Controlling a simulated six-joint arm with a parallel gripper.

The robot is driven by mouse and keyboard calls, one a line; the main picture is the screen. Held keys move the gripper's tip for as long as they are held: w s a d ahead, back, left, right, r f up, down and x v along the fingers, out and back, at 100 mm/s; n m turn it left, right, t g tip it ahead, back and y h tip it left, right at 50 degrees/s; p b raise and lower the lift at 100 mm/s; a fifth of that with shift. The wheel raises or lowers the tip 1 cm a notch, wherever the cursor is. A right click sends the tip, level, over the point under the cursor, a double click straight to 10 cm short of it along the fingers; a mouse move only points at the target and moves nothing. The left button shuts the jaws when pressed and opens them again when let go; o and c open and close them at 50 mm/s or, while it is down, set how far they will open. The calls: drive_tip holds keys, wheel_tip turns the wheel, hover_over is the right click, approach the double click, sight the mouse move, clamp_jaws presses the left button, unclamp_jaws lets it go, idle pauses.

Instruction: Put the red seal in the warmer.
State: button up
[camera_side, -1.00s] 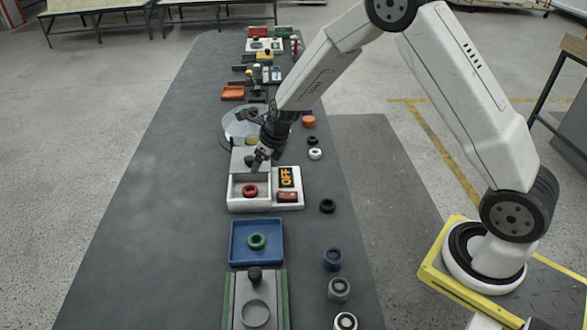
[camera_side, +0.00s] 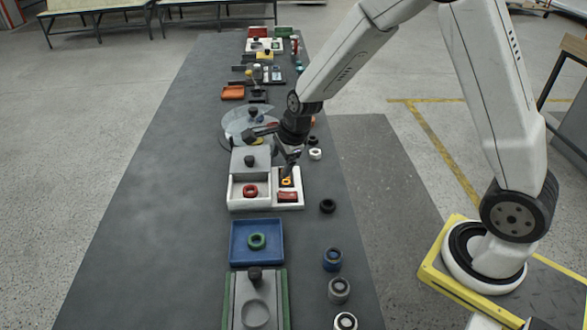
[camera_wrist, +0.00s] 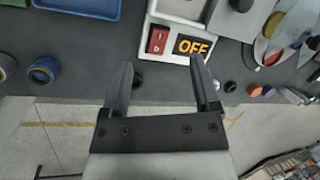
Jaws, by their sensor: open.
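The red seal (camera_side: 250,190), a small ring, lies in the open compartment of the white warmer (camera_side: 235,205). The warmer's grey lid (camera_side: 240,161), with a black knob, sits back from this compartment and leaves the seal uncovered. On the warmer's right part are a display (camera_side: 287,182) and a red switch (camera_side: 287,197). In the wrist view the display reads OFF (camera_wrist: 190,47) beside the red rocker switch (camera_wrist: 158,41). My gripper (camera_side: 290,170) is open and empty above the display side. Its two fingers (camera_wrist: 160,65) show apart in the wrist view.
A blue tray (camera_side: 235,258) with a green ring (camera_side: 257,241) stands in front of the warmer. A black ring (camera_side: 327,206) and several jars stand along the right edge. The table's left side is clear.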

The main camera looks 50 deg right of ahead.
drive_tip(key=s+r+n, duration=0.2)
drive_tip(key=s+n, duration=0.6)
drive_tip(key=n, duration=0.3)
drive_tip(key=s+r+n+g+h, duration=0.1)
drive_tip(key=s+n, duration=0.8)
drive_tip(key=n, duration=0.2)
drive_tip(key=shift+s+r, duration=0.15)
drive_tip(key=shift+r, duration=0.25)
